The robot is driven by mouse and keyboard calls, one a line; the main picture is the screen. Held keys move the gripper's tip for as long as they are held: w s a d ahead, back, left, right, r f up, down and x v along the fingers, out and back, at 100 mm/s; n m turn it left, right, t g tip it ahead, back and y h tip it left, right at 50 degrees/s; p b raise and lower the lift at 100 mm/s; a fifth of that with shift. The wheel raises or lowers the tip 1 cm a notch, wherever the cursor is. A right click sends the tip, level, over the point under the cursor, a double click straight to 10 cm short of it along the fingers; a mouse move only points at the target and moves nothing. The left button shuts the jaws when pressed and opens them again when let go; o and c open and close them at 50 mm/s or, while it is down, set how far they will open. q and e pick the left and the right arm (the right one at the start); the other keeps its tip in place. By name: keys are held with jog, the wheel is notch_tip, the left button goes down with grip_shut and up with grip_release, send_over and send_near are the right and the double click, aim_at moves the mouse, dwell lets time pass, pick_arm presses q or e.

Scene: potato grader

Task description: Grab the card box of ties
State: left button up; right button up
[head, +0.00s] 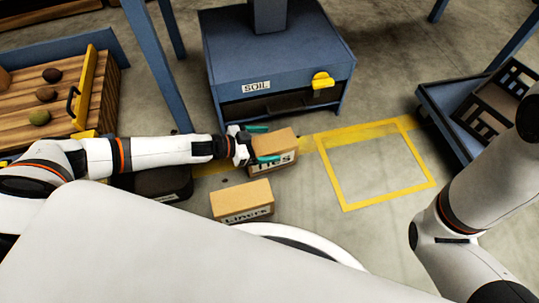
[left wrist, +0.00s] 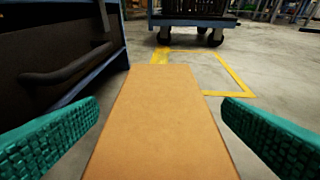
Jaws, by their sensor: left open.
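The card box of ties (head: 286,143) is a brown box with a label reading "TIES", standing on the floor in front of the soil cabinet. In the left wrist view its plain brown top (left wrist: 160,115) lies between the fingers. My left gripper (head: 262,144) is open, with one green finger on the far side of the box and one on the near side. In the left wrist view the open fingers (left wrist: 165,130) stand to either side of the box, with a gap visible at each side. My right arm shows at the right of the head view, but its gripper is out of view.
A second card box (head: 240,198), apparently labelled "LINERS", stands nearer me. The blue soil cabinet (head: 270,60) is just behind the ties box. A yellow floor outline (head: 345,208) lies to the right, empty inside. A blue cart (head: 440,113) holds a dark crate (head: 495,100).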

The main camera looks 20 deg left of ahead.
pick_arm(q)
jog(key=shift+c, duration=0.6)
jog(key=c, duration=1.5)
jog(key=shift+r, duration=0.1)
